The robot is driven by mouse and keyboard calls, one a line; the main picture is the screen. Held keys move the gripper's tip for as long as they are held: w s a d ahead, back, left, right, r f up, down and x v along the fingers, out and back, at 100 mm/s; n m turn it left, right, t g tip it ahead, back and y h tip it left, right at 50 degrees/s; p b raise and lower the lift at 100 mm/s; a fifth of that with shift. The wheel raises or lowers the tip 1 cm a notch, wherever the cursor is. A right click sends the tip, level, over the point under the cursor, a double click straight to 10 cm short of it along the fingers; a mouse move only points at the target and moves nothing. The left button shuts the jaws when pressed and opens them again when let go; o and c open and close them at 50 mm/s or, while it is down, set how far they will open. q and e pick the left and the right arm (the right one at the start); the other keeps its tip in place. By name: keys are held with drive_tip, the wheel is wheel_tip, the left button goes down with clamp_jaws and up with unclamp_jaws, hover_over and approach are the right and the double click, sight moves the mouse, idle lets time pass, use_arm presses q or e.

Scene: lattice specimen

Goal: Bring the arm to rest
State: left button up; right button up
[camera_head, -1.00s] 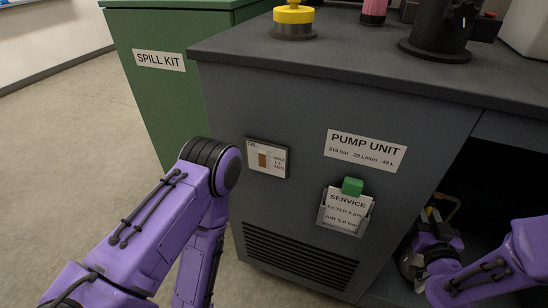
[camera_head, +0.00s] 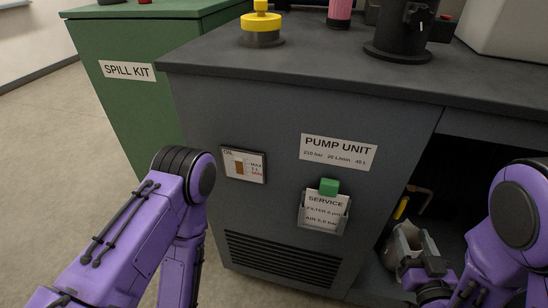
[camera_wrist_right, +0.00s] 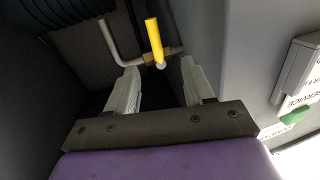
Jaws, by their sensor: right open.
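My right gripper (camera_head: 408,240) is in the dark opening on the right side of the pump unit (camera_head: 290,110). In the right wrist view its two grey fingers (camera_wrist_right: 160,78) stand apart with nothing between them. A yellow lever handle (camera_wrist_right: 155,40) on a brass valve and bent metal pipe shows just beyond the fingertips, apart from them as far as I can tell. In the head view the yellow handle (camera_head: 401,208) shows above the gripper. My left arm shows at the left, but its gripper is out of view.
The pump unit's side wall stands close to the right gripper. A clear holder with a service card (camera_head: 324,212) and green block (camera_head: 329,187) is on its front, beside a level gauge (camera_head: 244,165). A green spill kit cabinet (camera_head: 125,100) stands left. The countertop (camera_head: 300,62) overhangs.

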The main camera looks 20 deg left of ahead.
drive_tip(key=s+d+f+m+g+h, duration=0.35)
drive_tip(key=s+f, duration=0.25)
drive_tip(key=f, duration=0.3)
drive_tip(key=s+d+f+m+g+h, duration=0.3)
drive_tip(key=s+d+f+g, duration=0.2)
drive_tip(key=f, duration=0.4)
drive_tip(key=s+d+f+m+g+h, duration=0.1)
drive_tip(key=s+f+g, duration=0.25)
drive_tip(key=s, duration=0.45)
drive_tip(key=s+d+f+m+g, duration=0.2)
drive_tip(key=s+f, duration=0.2)
drive_tip(key=s, duration=0.4)
wheel_tip(320, 180, up, 29)
drive_tip(key=p, duration=2.9)
drive_tip(key=shift+w+a, duration=0.25)
